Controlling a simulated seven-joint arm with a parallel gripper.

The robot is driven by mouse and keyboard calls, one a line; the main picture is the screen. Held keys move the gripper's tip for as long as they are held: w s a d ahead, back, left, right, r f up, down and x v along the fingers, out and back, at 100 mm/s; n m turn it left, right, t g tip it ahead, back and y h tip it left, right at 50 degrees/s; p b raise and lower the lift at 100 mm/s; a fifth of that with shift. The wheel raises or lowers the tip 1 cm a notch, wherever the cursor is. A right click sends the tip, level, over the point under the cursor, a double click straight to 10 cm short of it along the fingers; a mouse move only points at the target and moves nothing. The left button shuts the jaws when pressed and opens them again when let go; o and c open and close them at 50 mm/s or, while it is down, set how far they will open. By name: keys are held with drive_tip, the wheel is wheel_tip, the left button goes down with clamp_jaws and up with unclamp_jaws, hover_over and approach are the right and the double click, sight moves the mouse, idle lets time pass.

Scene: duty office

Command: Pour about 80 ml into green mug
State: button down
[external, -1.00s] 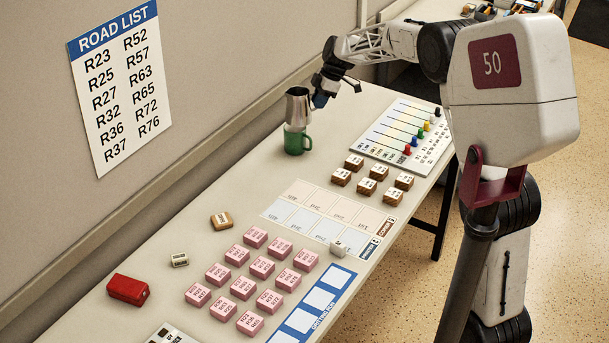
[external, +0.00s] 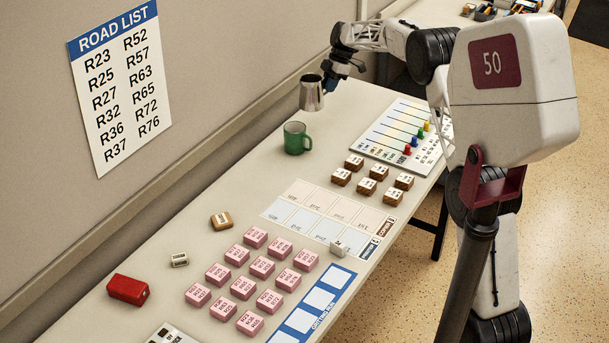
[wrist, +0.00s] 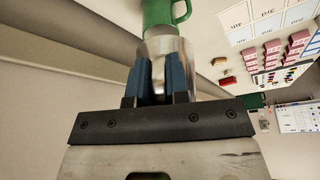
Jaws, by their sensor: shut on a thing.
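The green mug (external: 297,138) stands upright on the table near the wall, its handle to the right. A silver metal pitcher (external: 311,94) is held in the air behind and above the mug, apart from it, and looks nearly upright. My gripper (external: 333,82) is shut on the pitcher from the far side. In the wrist view the blue fingers of my gripper (wrist: 165,78) press on the pitcher (wrist: 168,46), with the green mug (wrist: 162,12) beyond it at the top edge.
Several brown blocks (external: 367,187) and a board with coloured pegs (external: 402,135) lie right of the mug. Several pink blocks (external: 262,267), a red object (external: 128,290) and a tan block (external: 221,221) lie nearer. The wall runs close along the left side.

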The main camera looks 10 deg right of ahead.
drive_tip(key=w+d+f+n, duration=0.2)
drive_tip(key=w+d, duration=0.4)
drive_tip(key=w, duration=0.1)
drive_tip(key=shift+g, duration=0.4)
wheel_tip(320, 180, down, 13)
drive_tip(key=shift+d+f, duration=0.1)
drive_tip(key=shift+f, duration=0.1)
drive_tip(key=shift+r, duration=0.1)
drive_tip(key=s+a+r+t+h, duration=0.4)
drive_tip(key=a+r+h, duration=0.4)
drive_tip(key=r+h, duration=0.3)
drive_tip(key=shift+r+t, duration=0.7)
drive_tip(key=shift+t, duration=0.1)
drive_tip(key=shift+s+a+r, duration=0.1)
drive_tip(key=shift+a, duration=0.05)
idle(0.3)
drive_tip(key=shift+s+a+t+h, duration=0.4)
drive_tip(key=shift+a+h, duration=0.25)
drive_tip(key=shift+h, duration=0.35)
